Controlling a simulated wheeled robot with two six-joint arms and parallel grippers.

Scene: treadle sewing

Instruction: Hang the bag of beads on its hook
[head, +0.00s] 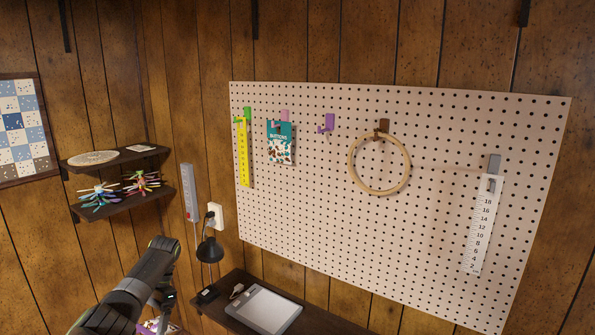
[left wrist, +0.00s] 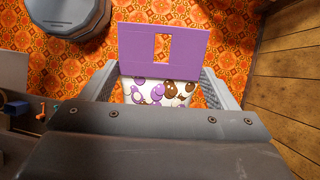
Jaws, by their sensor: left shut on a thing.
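The bag of beads (left wrist: 164,48) has a purple header card with a slot and a clear lower part with purple, white and brown beads. My left gripper (left wrist: 160,88) is shut on it, the header standing out beyond the fingers. In the head view my left arm comes in at the lower left, and a bit of the bag (head: 148,327) shows at the bottom edge, well below the pegboard. An empty purple hook (head: 328,123) is on the pegboard (head: 300,205), between the buttons packet and the wooden hoop. My right gripper is out of view.
Other hooks hold a yellow ruler (head: 244,155), a buttons packet (head: 281,144), a wooden hoop (head: 352,165) and a white ruler (head: 483,228). Left of the board are shelves (head: 120,204) and a black lamp (head: 209,250). A dark ledge (head: 325,318) runs below.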

